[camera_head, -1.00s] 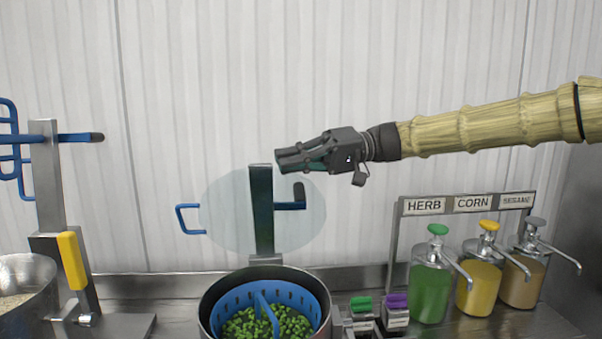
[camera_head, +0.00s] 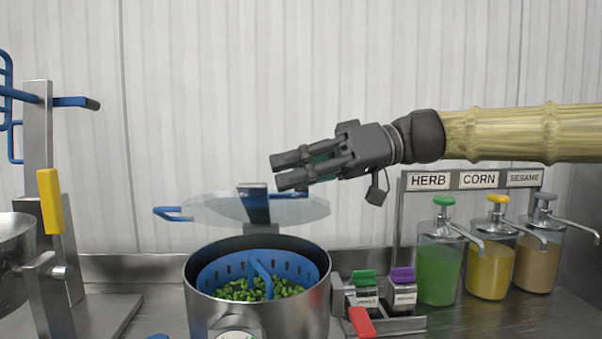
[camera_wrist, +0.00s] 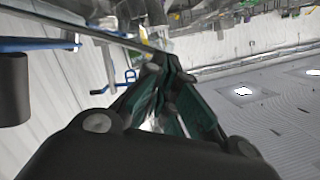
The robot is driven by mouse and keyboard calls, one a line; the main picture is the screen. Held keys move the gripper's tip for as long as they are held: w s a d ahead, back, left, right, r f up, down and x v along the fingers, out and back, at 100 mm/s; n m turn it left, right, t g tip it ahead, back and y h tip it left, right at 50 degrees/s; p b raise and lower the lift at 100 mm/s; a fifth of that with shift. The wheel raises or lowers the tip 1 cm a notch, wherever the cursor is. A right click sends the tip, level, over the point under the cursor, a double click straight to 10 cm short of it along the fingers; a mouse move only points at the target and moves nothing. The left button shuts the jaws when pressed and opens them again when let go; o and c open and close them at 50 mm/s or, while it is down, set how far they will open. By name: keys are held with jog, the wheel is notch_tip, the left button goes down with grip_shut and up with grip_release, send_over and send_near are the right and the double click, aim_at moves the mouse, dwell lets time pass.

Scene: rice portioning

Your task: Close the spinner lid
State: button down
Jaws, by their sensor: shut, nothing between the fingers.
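The spinner (camera_head: 310,303) is a steel pot with a blue slotted basket (camera_head: 305,270) holding green pieces. Its see-through lid (camera_head: 212,211) hangs over the back of the pot, seen nearly edge-on and clear of the rim. A blue handle (camera_head: 172,214) sticks out at the lid's left. A dark-topped post (camera_head: 258,205) stands behind the pot. My gripper (camera_head: 284,173) is above the lid's right part, fingers pointing left, shut and empty. I cannot tell whether it touches the lid. The wrist view shows the closed fingers (camera_wrist: 160,85) and a blue bar at left.
Herb (camera_head: 437,275), corn (camera_head: 490,268) and sesame (camera_head: 538,262) pump bottles stand at right under a label rack. Small green- and purple-topped containers (camera_head: 365,290) sit right of the pot. At left is a stand with a yellow handle (camera_head: 50,200) beside a steel bowl (camera_head: 12,255).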

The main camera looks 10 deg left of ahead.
jog(key=s+f+n+t+b, duration=0.1)
jog(key=s+f+n+b, duration=0.1)
jog(key=f+b, duration=0.4)
jog(key=s+d+f+n+t+b, duration=0.1)
jog(key=s+f+n+b, duration=0.1)
jog(key=f+b, duration=0.4)
jog(key=shift+s+d+f+n, duration=0.15)
jog(key=shift+s+f+n, duration=0.25)
jog(key=shift+s+f, duration=0.15)
jog(key=shift+f, duration=0.1)
jog(key=shift+d, duration=0.1)
